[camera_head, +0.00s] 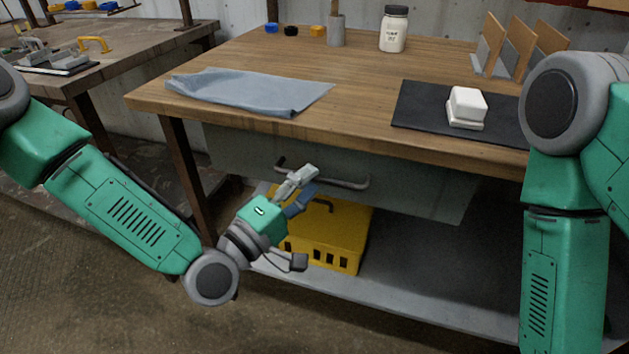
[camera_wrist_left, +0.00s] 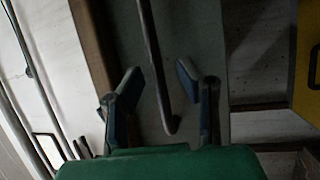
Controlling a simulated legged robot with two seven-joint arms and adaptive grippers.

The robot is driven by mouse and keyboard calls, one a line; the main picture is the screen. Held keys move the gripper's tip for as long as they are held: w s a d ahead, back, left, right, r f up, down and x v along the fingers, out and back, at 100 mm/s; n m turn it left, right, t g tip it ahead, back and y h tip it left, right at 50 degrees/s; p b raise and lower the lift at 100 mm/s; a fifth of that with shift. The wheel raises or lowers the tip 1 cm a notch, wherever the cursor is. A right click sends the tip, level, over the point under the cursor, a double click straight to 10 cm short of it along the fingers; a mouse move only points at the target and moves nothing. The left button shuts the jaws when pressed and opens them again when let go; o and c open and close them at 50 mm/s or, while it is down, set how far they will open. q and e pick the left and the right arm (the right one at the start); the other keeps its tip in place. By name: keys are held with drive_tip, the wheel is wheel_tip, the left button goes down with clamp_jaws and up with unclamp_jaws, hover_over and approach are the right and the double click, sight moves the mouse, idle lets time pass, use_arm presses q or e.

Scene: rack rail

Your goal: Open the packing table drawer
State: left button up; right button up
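The drawer (camera_head: 420,193) is a dull grey-green panel under the wooden tabletop and looks shut. Its dark bar handle (camera_head: 350,182) runs across the front. My left gripper (camera_head: 303,184) is at the left half of the handle, with its fingers apart. In the left wrist view, the handle (camera_wrist_left: 154,60) runs between the two open fingertips of my left gripper (camera_wrist_left: 158,82), with a visible gap on each side. Whether it lies fully within their depth is hard to tell. My right arm shows at the right edge, but its gripper is out of view.
The packing table (camera_head: 240,65) carries a grey-blue cloth (camera_head: 245,90), a black mat (camera_head: 415,110) with a white block (camera_head: 467,106), and a white jar (camera_head: 394,30). A yellow crate (camera_head: 335,240) stands on the lower shelf (camera_head: 420,285), just below the drawer.

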use_arm(q)
drive_tip(key=shift+x, duration=0.85)
use_arm(e)
drive_tip(key=shift+f, duration=0.2)
use_arm(q)
drive_tip(key=shift+c, duration=0.5)
clamp_jaws()
drive_tip(key=shift+f, duration=0.1)
use_arm(e)
drive_tip(key=shift+s, duration=0.1)
